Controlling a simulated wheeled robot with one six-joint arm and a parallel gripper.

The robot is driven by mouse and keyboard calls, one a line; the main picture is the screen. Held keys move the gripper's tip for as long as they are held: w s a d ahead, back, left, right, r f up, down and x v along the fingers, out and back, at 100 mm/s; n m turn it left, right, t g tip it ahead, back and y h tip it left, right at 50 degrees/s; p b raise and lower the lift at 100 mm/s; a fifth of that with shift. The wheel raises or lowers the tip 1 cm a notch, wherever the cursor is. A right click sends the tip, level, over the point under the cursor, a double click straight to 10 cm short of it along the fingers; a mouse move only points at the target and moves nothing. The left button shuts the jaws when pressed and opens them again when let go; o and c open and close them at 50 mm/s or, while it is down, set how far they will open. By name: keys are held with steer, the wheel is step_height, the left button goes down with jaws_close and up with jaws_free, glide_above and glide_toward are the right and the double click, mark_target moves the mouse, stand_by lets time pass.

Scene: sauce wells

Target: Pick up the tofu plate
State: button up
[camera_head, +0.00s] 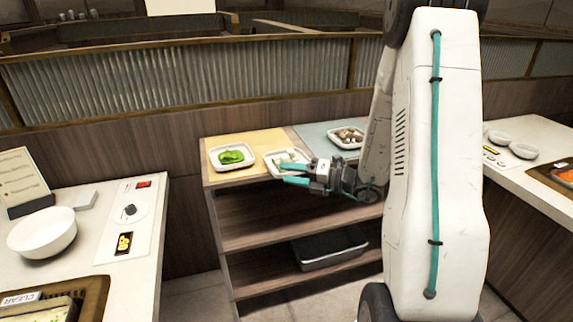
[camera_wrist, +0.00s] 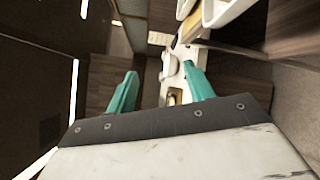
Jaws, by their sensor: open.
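The tofu plate (camera_head: 272,171), a white square dish with pale pieces in it, sits on the yellow mat at the front of the shelf top in the head view. My gripper (camera_head: 281,173) is open, its teal fingers pointing left at the plate's front right side. The fingers hide part of the plate, and I cannot tell whether they touch it. In the wrist view my gripper (camera_wrist: 160,74) has its two fingers wide apart with nothing held between them. White dish edges show at the top right there; I cannot tell which dish each belongs to.
A dish of green vegetables (camera_head: 231,157) sits left of the tofu plate. A dish of mushrooms (camera_head: 347,137) is behind right on a pale blue mat (camera_head: 313,131). A black tray (camera_head: 330,250) lies on the lower shelf. Counters with bowls (camera_head: 42,234) stand either side.

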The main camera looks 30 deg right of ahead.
mark_target(299, 174)
steer(key=d+f+m+t+h, duration=0.1)
steer(key=d+f+m+h, duration=0.1)
steer(key=d+m, duration=0.1)
steer(key=d+f+m+t+h, duration=0.1)
steer(key=d+f+m+h, duration=0.1)
steer(key=d+m, duration=0.1)
steer(key=w+d+f+m+t+h, duration=0.1)
steer(key=d+f+m, duration=0.2)
steer(key=shift+w+d+t+h, duration=0.1)
steer(key=shift+d+t+h, duration=0.05)
steer(key=shift+t+h, duration=0.2)
steer(key=x, duration=0.7)
steer(key=shift+r, duration=0.2)
jaws_close()
